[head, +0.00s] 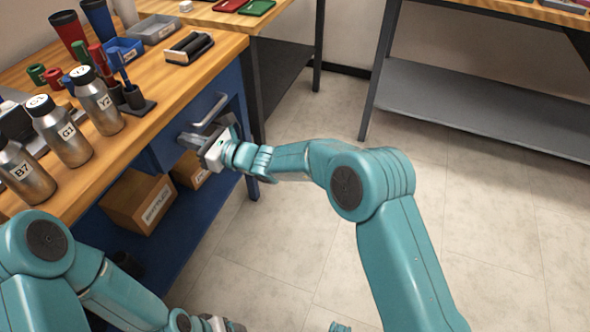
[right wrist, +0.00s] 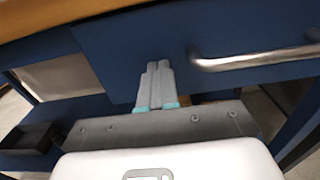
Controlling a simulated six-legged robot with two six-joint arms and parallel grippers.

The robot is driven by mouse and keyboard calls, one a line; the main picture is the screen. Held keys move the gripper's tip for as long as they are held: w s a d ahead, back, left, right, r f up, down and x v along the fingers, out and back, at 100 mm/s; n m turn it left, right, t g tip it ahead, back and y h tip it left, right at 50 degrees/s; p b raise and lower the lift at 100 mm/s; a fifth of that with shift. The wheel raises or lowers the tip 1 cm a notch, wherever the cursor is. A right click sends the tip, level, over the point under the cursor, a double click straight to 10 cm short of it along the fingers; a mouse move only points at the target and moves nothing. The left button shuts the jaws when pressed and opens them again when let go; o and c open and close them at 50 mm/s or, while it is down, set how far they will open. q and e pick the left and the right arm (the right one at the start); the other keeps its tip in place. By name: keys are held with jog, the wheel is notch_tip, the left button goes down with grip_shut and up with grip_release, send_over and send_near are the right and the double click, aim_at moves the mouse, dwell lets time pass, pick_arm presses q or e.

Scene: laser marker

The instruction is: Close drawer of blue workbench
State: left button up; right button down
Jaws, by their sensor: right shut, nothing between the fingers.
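The blue workbench (head: 178,98) with a wooden top stands at the left in the head view. Its blue drawer front (right wrist: 215,35) has a silver bar handle, which shows in the right wrist view (right wrist: 255,60) and the head view (head: 208,108). How far the drawer stands out is hard to tell. My right gripper (head: 192,137) is shut and empty, its fingertips (right wrist: 158,66) close to the drawer front, left of the handle in the right wrist view. Contact is unclear. My left gripper (head: 222,324) is low at the bottom edge, partly cut off.
Silver bottles (head: 65,132), cups and a blue bin (head: 124,50) stand on the bench top. Cardboard boxes (head: 140,203) sit on the shelf below. A grey-shelved table (head: 480,105) stands at the right. The tiled floor between is clear.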

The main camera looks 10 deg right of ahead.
jog(key=shift+a+r, duration=0.2)
jog(key=shift+r, duration=0.1)
